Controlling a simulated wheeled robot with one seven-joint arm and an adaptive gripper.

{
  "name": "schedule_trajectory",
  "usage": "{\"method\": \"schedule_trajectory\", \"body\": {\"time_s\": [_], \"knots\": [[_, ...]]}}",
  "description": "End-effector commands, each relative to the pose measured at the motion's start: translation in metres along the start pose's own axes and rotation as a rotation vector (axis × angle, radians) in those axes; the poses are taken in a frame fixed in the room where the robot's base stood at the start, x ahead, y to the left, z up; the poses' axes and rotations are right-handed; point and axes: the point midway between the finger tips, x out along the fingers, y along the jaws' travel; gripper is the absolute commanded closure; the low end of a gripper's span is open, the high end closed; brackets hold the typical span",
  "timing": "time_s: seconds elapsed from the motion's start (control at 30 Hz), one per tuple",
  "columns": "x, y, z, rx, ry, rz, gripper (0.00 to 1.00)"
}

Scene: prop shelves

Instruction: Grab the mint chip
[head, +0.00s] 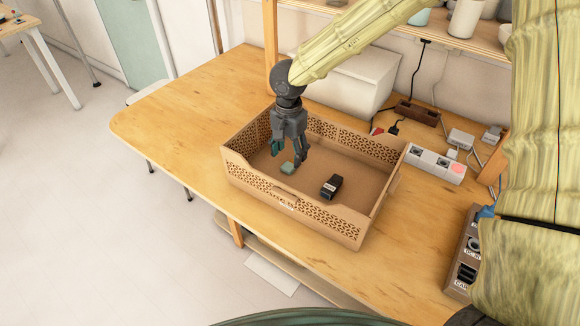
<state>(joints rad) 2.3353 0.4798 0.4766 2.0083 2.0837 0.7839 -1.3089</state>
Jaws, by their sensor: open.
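A small mint-green chip (287,167) lies on the floor of a brown crate (245,183), in its left half. My gripper (287,153) reaches down into the crate from above, with its fingers spread. The fingertips are just above and around the chip in the picture. I cannot tell whether they touch it. The gripper is empty.
A black block (331,187) lies in the crate to the right of my gripper. The crate has perforated walls and stands on a wooden table (185,110). A white box (350,82) and a power strip (436,163) are behind and to the right. The table's left part is clear.

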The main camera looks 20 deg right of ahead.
Motion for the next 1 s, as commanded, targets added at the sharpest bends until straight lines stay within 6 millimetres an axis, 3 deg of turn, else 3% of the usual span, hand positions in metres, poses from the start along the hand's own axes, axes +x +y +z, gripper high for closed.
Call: {"method": "schedule_trajectory", "body": {"time_s": [0.3, 0.67, 0.87, 1.0], "knots": [[0.037, 0.001, -0.002, 0.0, 0.0, 0.002, 0.43], [0.044, 0.002, -0.003, 0.002, -0.001, -0.001, 0.43], [0.043, 0.002, -0.003, 0.002, -0.001, 0.0, 0.77], [0.043, 0.002, -0.003, 0.002, -0.001, 0.0, 0.81]]}}
